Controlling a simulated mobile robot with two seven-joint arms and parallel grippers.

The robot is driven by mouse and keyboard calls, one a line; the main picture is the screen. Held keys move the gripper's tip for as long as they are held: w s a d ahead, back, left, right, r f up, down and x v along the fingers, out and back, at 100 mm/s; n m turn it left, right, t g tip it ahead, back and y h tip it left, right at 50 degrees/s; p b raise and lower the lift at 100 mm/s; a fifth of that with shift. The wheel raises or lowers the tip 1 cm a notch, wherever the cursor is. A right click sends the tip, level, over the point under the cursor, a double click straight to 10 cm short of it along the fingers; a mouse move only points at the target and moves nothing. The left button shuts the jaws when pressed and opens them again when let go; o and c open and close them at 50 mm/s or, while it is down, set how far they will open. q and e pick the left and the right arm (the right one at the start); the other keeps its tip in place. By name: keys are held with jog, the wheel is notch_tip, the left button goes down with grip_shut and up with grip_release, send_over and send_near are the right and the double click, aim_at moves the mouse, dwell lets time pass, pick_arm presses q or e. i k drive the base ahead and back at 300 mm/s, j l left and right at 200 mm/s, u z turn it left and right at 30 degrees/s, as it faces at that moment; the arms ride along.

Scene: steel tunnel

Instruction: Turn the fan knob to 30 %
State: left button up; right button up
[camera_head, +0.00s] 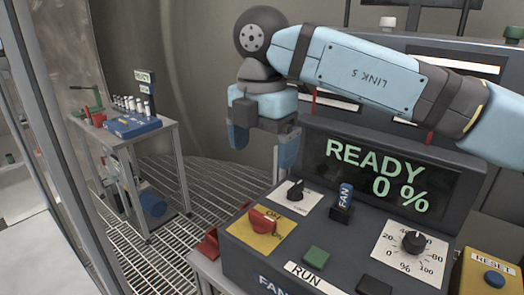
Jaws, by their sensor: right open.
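The control panel (262,258) carries a black knob (413,242) on a white dial plate (386,251) marked 0 to 100 %. Where the knob's pointer sits is too small to tell. The screen (445,184) above reads READY 0 %. My right gripper (263,145) hangs from the arm that enters from the right. Its two blue fingers point down, apart and empty, above the panel's back left, well left of the dial. My left gripper is out of view.
A second black knob (295,191), a red switch (262,219) on a yellow ON plate, and a green RUN button (316,257) share the panel. A yellow box with a blue RESET button (494,279) stands at right. A side table (166,134) with tools stands at left.

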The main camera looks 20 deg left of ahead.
aim_at(414, 241)
jog(key=k, duration=1)
